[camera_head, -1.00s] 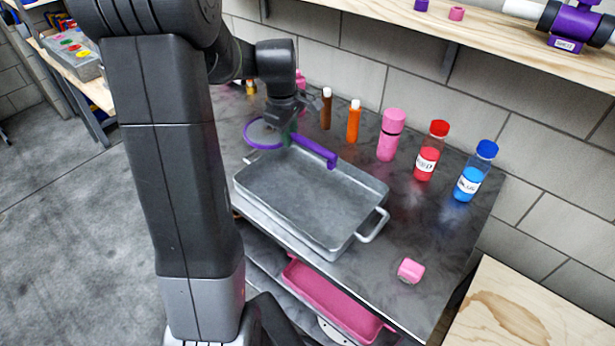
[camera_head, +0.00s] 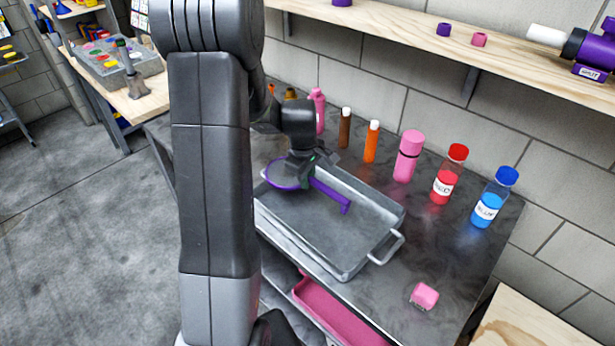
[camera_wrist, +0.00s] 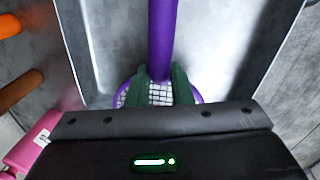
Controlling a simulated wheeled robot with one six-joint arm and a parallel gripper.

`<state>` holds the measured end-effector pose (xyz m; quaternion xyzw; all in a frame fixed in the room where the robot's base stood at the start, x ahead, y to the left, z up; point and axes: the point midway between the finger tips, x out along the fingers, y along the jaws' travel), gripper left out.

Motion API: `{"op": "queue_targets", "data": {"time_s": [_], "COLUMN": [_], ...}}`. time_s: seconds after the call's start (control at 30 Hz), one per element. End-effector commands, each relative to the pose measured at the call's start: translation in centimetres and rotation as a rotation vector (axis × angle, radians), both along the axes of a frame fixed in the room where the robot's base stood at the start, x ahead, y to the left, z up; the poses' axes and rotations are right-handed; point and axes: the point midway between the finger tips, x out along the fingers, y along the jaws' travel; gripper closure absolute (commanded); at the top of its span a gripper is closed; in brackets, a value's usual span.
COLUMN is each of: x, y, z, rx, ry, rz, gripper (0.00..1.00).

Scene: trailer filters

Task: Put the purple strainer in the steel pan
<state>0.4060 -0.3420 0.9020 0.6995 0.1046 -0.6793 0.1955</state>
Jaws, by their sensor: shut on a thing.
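The purple strainer (camera_head: 328,192) has a round rim with mesh and a straight handle. My gripper (camera_head: 302,167) is shut on it near where the handle meets the rim. In the wrist view the green fingers of my gripper (camera_wrist: 160,90) close over the mesh beside the purple handle (camera_wrist: 162,35). The steel pan (camera_head: 378,254) is a shallow rectangular tray with end handles on the dark bench. The strainer is over the far left part of the pan. I cannot tell whether it touches the pan floor. My arm hides the pan's left side.
Behind the pan stand a brown bottle (camera_head: 344,128), an orange bottle (camera_head: 371,142), a pink bottle (camera_head: 407,156), a red bottle (camera_head: 449,174) and a blue bottle (camera_head: 492,198). A small pink block (camera_head: 424,296) lies at front right. A pink tray (camera_head: 335,315) is below.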

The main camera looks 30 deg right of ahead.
Motion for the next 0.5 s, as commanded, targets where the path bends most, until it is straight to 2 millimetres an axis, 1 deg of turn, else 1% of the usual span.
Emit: {"op": "queue_targets", "data": {"time_s": [0.17,0.2,0.27,0.3,0.5], "x": [0.00,0.00,0.00,0.00,0.00], "y": [0.00,0.00,0.00,0.00,0.01], "z": [-0.72,-0.74,-0.62,-0.62,-0.61], "rx": [0.000,0.000,0.000,0.000,0.000], "ry": [0.000,0.000,0.000,0.000,0.000], "rz": [0.000,0.000,0.000,0.000,0.000], "gripper": [1.00,0.79,0.67,0.59,0.59]}}
